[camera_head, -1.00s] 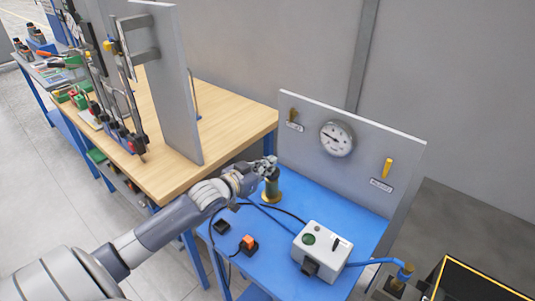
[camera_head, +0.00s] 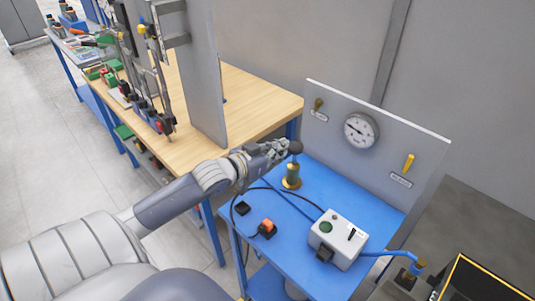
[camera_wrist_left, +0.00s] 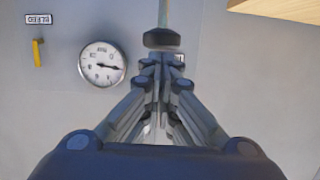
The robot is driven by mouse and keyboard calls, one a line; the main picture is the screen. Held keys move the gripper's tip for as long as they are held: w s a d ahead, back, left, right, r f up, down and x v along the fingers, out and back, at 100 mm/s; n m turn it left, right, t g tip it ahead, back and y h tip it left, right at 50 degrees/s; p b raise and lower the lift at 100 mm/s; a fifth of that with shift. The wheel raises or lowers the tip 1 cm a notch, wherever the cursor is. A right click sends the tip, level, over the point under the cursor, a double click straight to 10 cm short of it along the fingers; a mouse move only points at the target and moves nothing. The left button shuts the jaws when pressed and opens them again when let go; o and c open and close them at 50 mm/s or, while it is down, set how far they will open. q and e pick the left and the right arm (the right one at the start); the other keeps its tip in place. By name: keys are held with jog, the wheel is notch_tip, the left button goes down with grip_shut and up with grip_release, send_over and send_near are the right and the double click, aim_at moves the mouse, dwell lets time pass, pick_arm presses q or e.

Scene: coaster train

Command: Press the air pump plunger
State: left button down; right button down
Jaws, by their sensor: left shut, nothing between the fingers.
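I cannot tell whether the fingers touch the knob. My right gripper is in neither view.
A panel behind the pump carries a round gauge (camera_head: 361,130) and yellow levers (camera_head: 408,163). A wooden bench (camera_head: 255,98) stands left.

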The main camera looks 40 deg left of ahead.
pick_arm(q)
jog(key=shift+b+v, duration=0.35)
jog(key=shift+v, duration=2)
jog(key=shift+r, duration=0.1)
dwell(0.5)
jog(key=w+d+r+m+g+h+b, duration=0.1)
jog(key=w+d+r+g+h+b, duration=0.15)
jog(key=w+d+r, duration=0.45)
jog(key=s+a+r+n+g+y+b, duration=0.1)
jog(key=s+a+r+g+y, duration=0.2)
jog(key=a, duration=0.3)
jog(key=shift+a+r+g, duration=0.35)
jog(key=shift+a, duration=0.05)
